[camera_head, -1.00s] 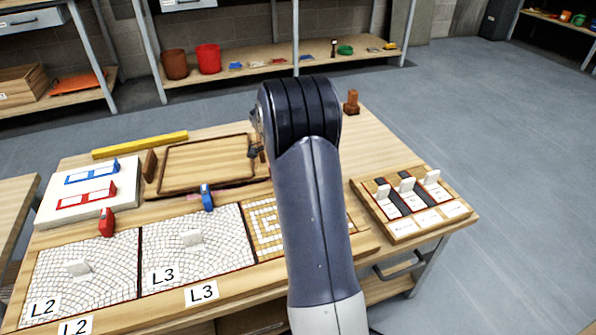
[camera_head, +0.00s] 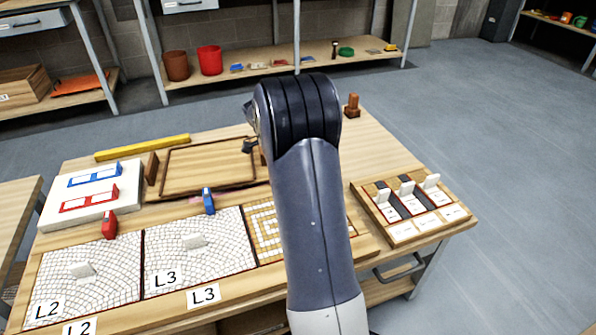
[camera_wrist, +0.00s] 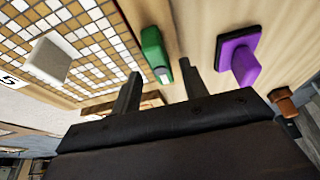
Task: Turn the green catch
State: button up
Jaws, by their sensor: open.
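The green catch (camera_wrist: 153,50) shows in the wrist view, beside the edge of a mosaic panel (camera_wrist: 97,48) with tan and white tiles. It is a rounded green block with a pale patch at its near end. My gripper (camera_wrist: 158,70) is open, its two dark fingers apart. In the picture, the near end of the catch lies between the fingertips, and I cannot tell if either finger touches it. In the head view my arm hides the green catch and most of this panel (camera_head: 265,228).
A white knob (camera_wrist: 48,60) rises from the panel. The head view shows a red catch (camera_head: 109,224), a blue catch (camera_head: 208,201), a wooden tray (camera_head: 165,191) and a switch board (camera_head: 398,236).

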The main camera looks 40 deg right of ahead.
jog(key=p+v, duration=0.1)
jog(key=v, duration=0.6)
jog(key=shift+p, duration=0.4)
jog(key=b+x, duration=0.3)
jog(key=x, duration=0.8)
jog(key=shift+b, duration=0.4)
jog(key=shift+r, duration=0.15)
